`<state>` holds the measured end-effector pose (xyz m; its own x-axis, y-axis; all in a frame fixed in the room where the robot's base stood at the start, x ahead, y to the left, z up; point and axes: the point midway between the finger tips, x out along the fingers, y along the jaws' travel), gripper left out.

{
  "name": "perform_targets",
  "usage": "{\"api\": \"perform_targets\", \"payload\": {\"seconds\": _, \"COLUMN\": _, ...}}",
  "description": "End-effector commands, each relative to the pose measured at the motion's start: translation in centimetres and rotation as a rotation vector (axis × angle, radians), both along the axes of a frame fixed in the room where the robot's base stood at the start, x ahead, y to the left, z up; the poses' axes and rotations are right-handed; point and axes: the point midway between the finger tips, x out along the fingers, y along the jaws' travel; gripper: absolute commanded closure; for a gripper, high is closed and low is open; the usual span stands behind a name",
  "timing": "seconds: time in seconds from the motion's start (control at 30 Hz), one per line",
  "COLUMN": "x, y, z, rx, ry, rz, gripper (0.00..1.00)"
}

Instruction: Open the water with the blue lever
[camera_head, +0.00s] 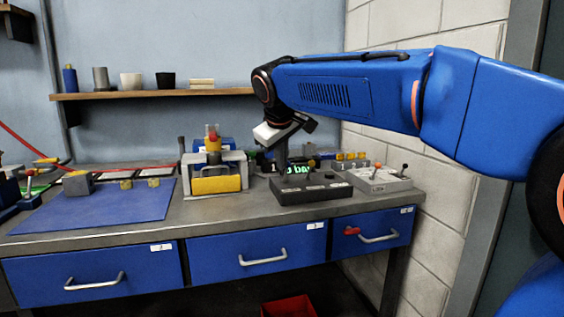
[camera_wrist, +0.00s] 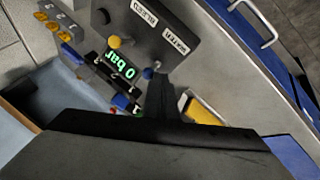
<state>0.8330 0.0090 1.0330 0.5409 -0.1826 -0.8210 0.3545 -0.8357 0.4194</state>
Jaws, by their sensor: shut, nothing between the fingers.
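A black control box (camera_head: 312,190) stands on the bench near its right end, with white labels on its top. In the wrist view the same box (camera_wrist: 165,28) carries a small blue ball knob (camera_wrist: 148,73), apparently the blue lever, and a yellow ball knob (camera_wrist: 114,42). The blue knob is right beside the dark fingers of my gripper (camera_wrist: 160,92); I cannot tell whether they touch it. In the head view my gripper (camera_head: 283,172) points down, shut and empty, at the left rear of the box. The blue lever cannot be made out there.
A green display (camera_wrist: 121,69) reads 0 bar behind the box. A grey box (camera_head: 382,181) with upright levers stands to the right. A grey and yellow machine (camera_head: 215,180) stands to the left. A blue mat (camera_head: 95,208) covers the left bench. Drawers (camera_head: 258,254) are below.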

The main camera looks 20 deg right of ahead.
Motion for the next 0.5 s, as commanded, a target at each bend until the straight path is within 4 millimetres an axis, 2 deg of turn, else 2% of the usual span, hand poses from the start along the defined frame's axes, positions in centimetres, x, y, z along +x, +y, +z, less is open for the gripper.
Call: {"api": "perform_targets", "payload": {"seconds": 0.5, "x": 3.0, "y": 0.0, "z": 1.3, "rx": 0.000, "ry": 0.287, "rz": -0.001, "gripper": 1.00}}
